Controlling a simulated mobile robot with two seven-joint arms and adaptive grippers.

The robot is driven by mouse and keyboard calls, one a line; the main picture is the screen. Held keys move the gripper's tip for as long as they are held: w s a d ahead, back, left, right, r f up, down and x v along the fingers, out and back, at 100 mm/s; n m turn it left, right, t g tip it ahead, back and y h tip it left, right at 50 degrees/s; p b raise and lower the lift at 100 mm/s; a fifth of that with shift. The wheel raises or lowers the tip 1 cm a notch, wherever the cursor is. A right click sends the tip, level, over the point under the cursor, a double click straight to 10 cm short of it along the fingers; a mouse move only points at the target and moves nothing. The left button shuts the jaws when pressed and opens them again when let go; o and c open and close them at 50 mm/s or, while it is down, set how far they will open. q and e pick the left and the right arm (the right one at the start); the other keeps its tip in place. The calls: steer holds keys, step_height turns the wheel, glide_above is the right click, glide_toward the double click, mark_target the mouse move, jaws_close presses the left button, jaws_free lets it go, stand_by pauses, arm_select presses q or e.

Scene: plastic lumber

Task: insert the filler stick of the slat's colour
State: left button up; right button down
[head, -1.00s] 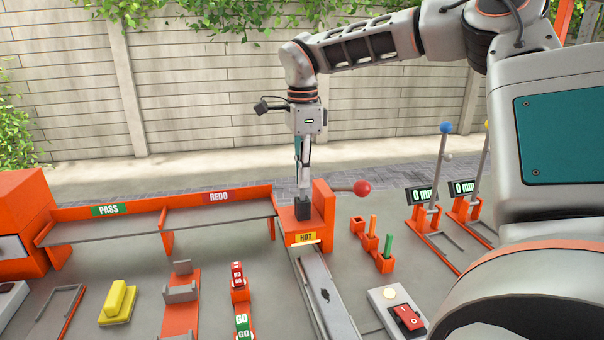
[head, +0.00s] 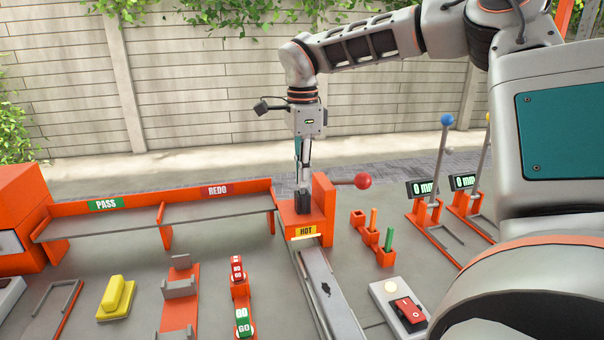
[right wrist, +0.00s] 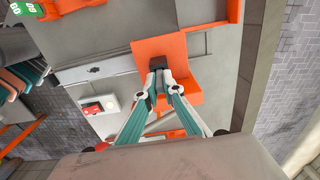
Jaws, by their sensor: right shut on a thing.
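The grey slat (head: 330,298) lies in front of the orange HOT station (head: 325,215), with a dark irregular hole (head: 326,289) in its top. My right gripper (head: 303,188) points down at the station, its fingertips at a dark block (head: 303,203) there. The right wrist view shows the teal-backed fingers (right wrist: 158,80) closed together against that dark block (right wrist: 157,64). They are shut on a filler stick, mostly hidden; its colour cannot be told. A stick holder (head: 371,238) to the right has an orange stick (head: 373,220), a green stick (head: 389,239) and one empty socket (head: 357,217). My left gripper is out of view.
A red-knobbed lever (head: 362,181) sticks out right of the station. A red switch (head: 408,312) is at front right. PASS and REDO shelves (head: 120,222) stand at left. A yellow block (head: 116,296) and GO tags (head: 241,320) lie in front.

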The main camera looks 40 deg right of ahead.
steer(key=shift+f, duration=0.25)
steer(key=c, duration=2.1)
jaws_free()
step_height(320, 180, up, 12)
